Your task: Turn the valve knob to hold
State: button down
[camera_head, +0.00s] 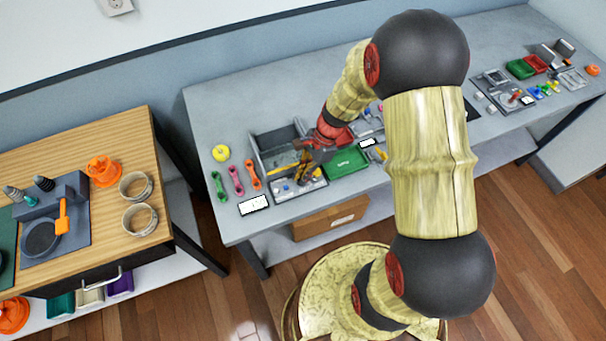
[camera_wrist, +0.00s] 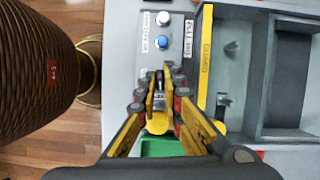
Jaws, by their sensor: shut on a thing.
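My gripper (camera_wrist: 160,82) is over the front panel (camera_wrist: 124,55) of a grey fixture, its fingers closed around a small part. That part, the valve knob (camera_wrist: 158,98), shows only as a pale sliver between the fingers, with yellow just below it. Which way the knob points is hidden. In the head view my gripper (camera_head: 309,172) is low at the fixture's front, beside the green tray. Small printed labels (camera_wrist: 188,38) stand on the panel; I cannot read a hold mark for certain.
A white button (camera_wrist: 163,18) and a blue button (camera_wrist: 160,43) lie on the panel near the fingers. A yellow guard bar (camera_wrist: 205,60) runs close beside them. A grey open box (camera_head: 262,140) stands behind, and a green tray (camera_head: 347,162) is to the right.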

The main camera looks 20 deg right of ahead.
jog(key=n+g+p, duration=0.1)
jog(key=n, duration=0.1)
jog(key=n+g+p, duration=0.1)
jog(key=n, duration=0.2)
jog(key=shift+w+h, duration=0.15)
jog(key=shift+h, duration=0.15)
jog(key=n+p, duration=0.1)
jog(key=n, duration=0.2)
jog(key=n+g+h+p, duration=0.1)
jog(key=n, duration=0.1)
jog(key=shift+w+a+n+g+h, duration=0.1)
jog(key=shift+a+n+g+h, duration=0.1)
jog(key=shift+n+g+h, duration=0.15)
jog(key=n+h, duration=0.1)
jog(key=n, duration=0.2)
jog(key=n+h+p, duration=0.1)
jog(key=n, duration=0.2)
jog(key=shift+a, duration=0.1)
jog(key=shift+n, duration=0.25)
jog(key=c, duration=2)
grip_release()
jog(key=shift+c, duration=0.2)
jog(key=shift+o, duration=0.6)
jog(key=v, duration=1.2)
jog(key=shift+w+a, duration=0.2)
jog(key=shift+w, duration=0.05)
